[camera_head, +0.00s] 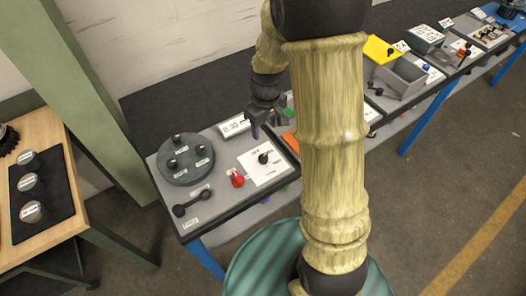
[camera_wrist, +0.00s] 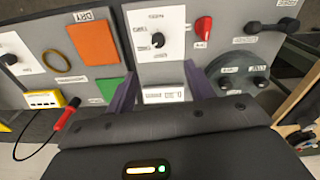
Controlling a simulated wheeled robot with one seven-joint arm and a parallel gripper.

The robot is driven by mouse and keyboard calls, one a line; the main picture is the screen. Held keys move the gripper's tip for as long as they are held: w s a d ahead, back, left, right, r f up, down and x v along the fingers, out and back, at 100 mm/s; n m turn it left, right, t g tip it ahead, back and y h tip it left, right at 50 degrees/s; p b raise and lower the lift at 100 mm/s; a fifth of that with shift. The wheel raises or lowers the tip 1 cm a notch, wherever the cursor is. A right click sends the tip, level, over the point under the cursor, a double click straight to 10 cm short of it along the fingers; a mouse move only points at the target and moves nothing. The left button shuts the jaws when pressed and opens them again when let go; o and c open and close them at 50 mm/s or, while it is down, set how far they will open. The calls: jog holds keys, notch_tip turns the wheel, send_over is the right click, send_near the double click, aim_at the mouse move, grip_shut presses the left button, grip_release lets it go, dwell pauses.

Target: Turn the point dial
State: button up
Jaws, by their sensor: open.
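A white panel (camera_head: 253,167) on the grey board carries a small black dial (camera_head: 263,158). In the wrist view the black dial (camera_wrist: 158,40) sits on the same panel (camera_wrist: 172,18), beyond my fingertips. Its lettering is too small to read surely. A second black knob (camera_wrist: 9,59) on another white plate shows at the wrist view's left edge; I cannot tell which one is named the point dial. My gripper (camera_head: 268,128) is open and empty above the board's back part, near the display and apart from the dial. Its two purple fingers frame the display in the wrist view (camera_wrist: 160,85).
Near the dial are a red knob (camera_head: 237,178), a round grey plate with several black knobs (camera_head: 186,172), a black handle (camera_head: 193,203) and a digital display (camera_head: 234,126). Orange (camera_wrist: 93,42) and green (camera_wrist: 110,88) plates lie alongside. A red probe (camera_wrist: 68,113) has a loose black cable.

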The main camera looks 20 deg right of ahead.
aim_at(263, 156)
jog(key=w, duration=0.1)
jog(key=w+f+n, duration=0.1)
jog(key=shift+w+f+g, duration=0.2)
jog(key=shift+w+g, duration=0.1)
notch_tip(263, 156, down, 17)
jog(key=p, duration=0.4)
jog(key=shift+f, duration=0.2)
dwell(0.3)
jog(key=c, duration=0.9)
jog(key=shift+d, duration=0.15)
jog(key=shift+c, duration=0.3)
jog(key=shift+a, duration=0.2)
jog(key=shift+w, duration=0.1)
